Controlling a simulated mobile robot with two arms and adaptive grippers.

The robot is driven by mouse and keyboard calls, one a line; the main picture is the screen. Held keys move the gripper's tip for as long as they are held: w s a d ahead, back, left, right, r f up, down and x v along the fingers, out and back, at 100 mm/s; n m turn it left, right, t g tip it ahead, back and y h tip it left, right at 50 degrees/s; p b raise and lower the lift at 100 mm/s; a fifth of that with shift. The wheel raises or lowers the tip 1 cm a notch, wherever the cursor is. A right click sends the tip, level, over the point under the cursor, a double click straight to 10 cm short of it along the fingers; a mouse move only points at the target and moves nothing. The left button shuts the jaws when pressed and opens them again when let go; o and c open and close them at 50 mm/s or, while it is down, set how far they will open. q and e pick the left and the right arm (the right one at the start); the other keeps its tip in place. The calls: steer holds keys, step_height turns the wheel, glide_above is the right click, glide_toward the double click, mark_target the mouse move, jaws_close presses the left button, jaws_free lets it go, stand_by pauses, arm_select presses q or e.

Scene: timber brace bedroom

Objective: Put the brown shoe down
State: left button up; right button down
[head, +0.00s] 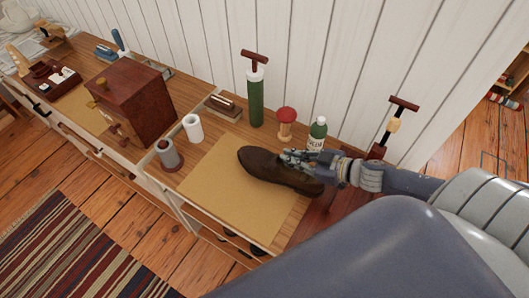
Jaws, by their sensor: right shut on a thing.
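The brown shoe (259,164) is over the right part of a tan mat (226,197) on the wooden bench top, its toe pointing left. My right gripper (292,159) comes in from the right and is shut on the brown shoe at its opening. The fingertips are partly hidden at the shoe. I cannot tell whether the sole touches the mat or is slightly above it. My left gripper is not in view.
The mat's left and front parts are clear.

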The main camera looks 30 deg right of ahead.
mark_target(266, 153)
steer(key=w+a, duration=0.1)
steer(key=w, duration=0.1)
steer(key=w+a+p, duration=0.1)
steer(key=w, duration=0.1)
steer(key=w+a, duration=0.1)
steer(key=w, duration=0.1)
steer(key=shift+w+a+f+p, duration=0.1)
steer(key=shift+w+a+p, duration=0.15)
steer(key=shift+p, duration=0.15)
steer(key=shift+w+a+f, duration=0.2)
steer(key=shift+w+a, duration=0.1)
steer(key=shift+w, duration=0.2)
steer(key=shift+w+a+p, duration=0.25)
steer(key=shift+w+p, duration=0.05)
steer(key=shift+w, duration=0.1)
step_height(266, 153, down, 4)
steer(key=shift+r, duration=0.2)
steer(key=shift+s, duration=0.1)
steer(key=shift+f, duration=0.15)
steer(key=c, duration=1.7)
jaws_free()
